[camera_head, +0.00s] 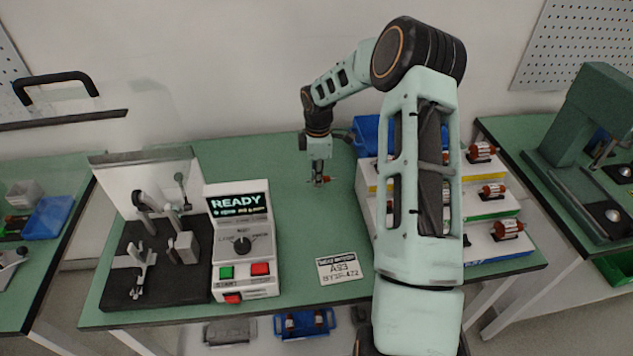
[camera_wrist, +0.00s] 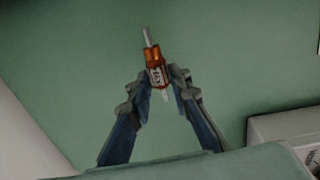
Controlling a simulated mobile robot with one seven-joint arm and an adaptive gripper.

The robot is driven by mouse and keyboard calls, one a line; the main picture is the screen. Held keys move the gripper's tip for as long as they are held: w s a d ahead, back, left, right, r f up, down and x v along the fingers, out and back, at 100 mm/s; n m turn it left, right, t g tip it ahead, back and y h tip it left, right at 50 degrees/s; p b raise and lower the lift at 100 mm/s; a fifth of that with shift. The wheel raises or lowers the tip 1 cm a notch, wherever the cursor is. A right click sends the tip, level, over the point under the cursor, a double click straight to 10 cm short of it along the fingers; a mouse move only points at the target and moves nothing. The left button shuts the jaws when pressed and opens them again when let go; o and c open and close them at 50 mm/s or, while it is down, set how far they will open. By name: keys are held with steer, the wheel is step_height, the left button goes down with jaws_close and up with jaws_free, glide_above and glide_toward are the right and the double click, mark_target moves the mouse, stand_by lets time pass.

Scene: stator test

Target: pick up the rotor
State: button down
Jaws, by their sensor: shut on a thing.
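My gripper (camera_head: 318,180) is over the green table (camera_head: 290,220), toward its back middle. In the wrist view my gripper (camera_wrist: 158,84) is shut on the rotor (camera_wrist: 152,56), which has orange-copper windings, a pale marked core and a silver shaft sticking out at both ends. Only the green table top shows behind the rotor. In the head view the held rotor (camera_head: 324,179) is small, with a bit of red showing at the fingertips. I cannot tell its exact height above the table.
A tester with a READY display (camera_head: 238,203) and a black fixture base (camera_head: 150,285) stand at the left. Stepped white racks with several rotors (camera_head: 492,191) stand at the right, partly behind my arm. A blue bin (camera_head: 367,130) is behind. A label card (camera_head: 345,268) lies in front.

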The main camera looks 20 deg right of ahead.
steer(key=s+a+r+b, duration=0.1)
steer(key=s+a+r, duration=0.1)
steer(key=s+r, duration=0.7)
steer(key=shift+s+a+b, duration=0.25)
steer(key=shift+s+b, duration=0.05)
steer(key=shift+s, duration=1.7)
step_height(320, 180, up, 5)
steer(key=p, duration=0.4)
steer(key=shift+p, duration=0.4)
